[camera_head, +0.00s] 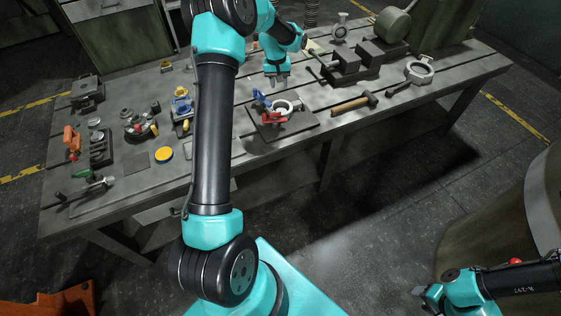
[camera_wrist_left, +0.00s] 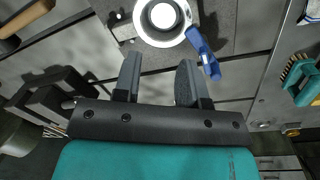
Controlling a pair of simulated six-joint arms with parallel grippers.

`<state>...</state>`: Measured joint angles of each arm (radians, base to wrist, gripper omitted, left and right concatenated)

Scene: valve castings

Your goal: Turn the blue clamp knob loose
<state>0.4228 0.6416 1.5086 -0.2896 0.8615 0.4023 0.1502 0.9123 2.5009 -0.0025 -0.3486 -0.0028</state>
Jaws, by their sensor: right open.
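The blue clamp knob (camera_head: 260,97) is on the dark fixture plate (camera_head: 298,130), beside a pale ring-shaped casting (camera_head: 284,107). In the left wrist view the blue clamp part (camera_wrist_left: 204,54) looks long and lies right of the casting (camera_wrist_left: 163,15), just beyond the right fingertip. A red clamp part (camera_head: 271,119) is on the near side of the casting. My left gripper (camera_head: 279,80) hangs above the fixture, pointing down; its fingers (camera_wrist_left: 158,75) are apart with nothing between them. My right gripper (camera_head: 428,292) is open and empty, low at the right, away from the bench.
A hammer (camera_head: 353,103) lies right of the fixture, with a dark vise (camera_head: 350,64) behind it. A blue and yellow part (camera_head: 181,104) and an orange clamp (camera_head: 71,138) stand to the left. The bench front right of the fixture is mostly clear.

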